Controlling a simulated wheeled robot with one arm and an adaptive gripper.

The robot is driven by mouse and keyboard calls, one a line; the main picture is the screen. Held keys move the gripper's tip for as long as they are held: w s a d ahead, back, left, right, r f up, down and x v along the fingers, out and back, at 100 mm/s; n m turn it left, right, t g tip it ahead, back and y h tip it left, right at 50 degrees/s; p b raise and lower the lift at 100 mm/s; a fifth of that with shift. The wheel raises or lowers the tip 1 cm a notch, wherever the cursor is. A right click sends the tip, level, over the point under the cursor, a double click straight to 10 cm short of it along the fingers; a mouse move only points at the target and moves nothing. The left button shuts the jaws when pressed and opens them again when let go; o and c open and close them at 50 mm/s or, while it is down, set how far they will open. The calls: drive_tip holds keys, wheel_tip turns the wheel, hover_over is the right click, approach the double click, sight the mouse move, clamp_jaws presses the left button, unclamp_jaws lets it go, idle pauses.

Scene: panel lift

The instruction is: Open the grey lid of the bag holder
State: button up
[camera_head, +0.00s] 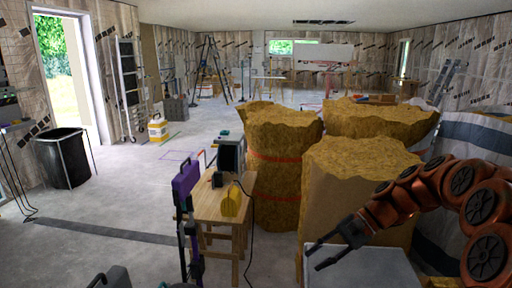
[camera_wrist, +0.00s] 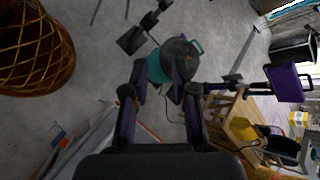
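A black bag or bin in a thin-legged holder (camera_head: 62,160) stands upright on the floor at the far left of the head view, far from my gripper. I cannot make out a separate grey lid on it. A pale grey flat-topped box (camera_head: 362,270) is at the bottom of the head view, near my gripper; I cannot tell whether its top is the lid. My gripper (camera_head: 316,258) is at the lower right of the head view, pointing left. In the wrist view, its fingers (camera_wrist: 160,78) are apart, with nothing seen held between them.
Tall yellow-brown insulation rolls (camera_head: 284,165) stand left of my arm. A wooden workbench (camera_head: 228,208) with tools and a purple case (camera_head: 186,182) stand left of them. A round dark and teal machine (camera_wrist: 172,62) is beyond the fingers. The floor at left is mostly clear.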

drive_tip(key=s+d+f+n+h, duration=0.1)
drive_tip(key=s+n+h, duration=0.3)
drive_tip(key=s, duration=1.1)
drive_tip(key=s+d+f+n+h, duration=0.1)
drive_tip(key=s+f+n+h, duration=0.3)
drive_tip(key=s, duration=1.1)
drive_tip(key=shift+d+h, duration=0.25)
drive_tip(key=shift+h, duration=0.75)
drive_tip(key=shift+s+d, duration=0.15)
drive_tip(key=shift+c, duration=0.3)
drive_tip(key=shift+s+d+f, duration=0.1)
clamp_jaws()
